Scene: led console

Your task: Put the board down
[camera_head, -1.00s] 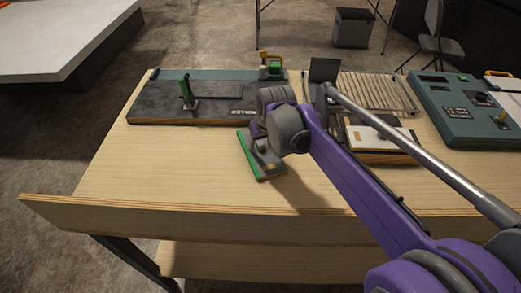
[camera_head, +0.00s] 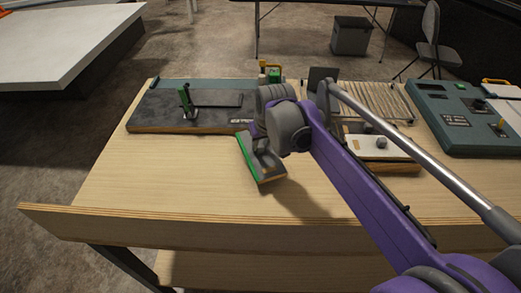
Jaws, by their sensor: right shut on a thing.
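The board (camera_head: 267,171) is a small grey plate with a green edge along its left side. It sits tilted in the picture at or just above the middle of the wooden table (camera_head: 150,190); I cannot tell whether it touches the wood. My right gripper (camera_head: 259,148) is shut on the board, coming from the right with its purple arm. The arm's grey wrist hides the fingertips and the board's upper part. My left gripper is not in view.
A dark station (camera_head: 165,108) with a green upright clamp stands behind left. A ribbed rack (camera_head: 365,95) and a white-topped block (camera_head: 375,147) are behind right. A teal console (camera_head: 455,115) is at far right. The table's front left is clear.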

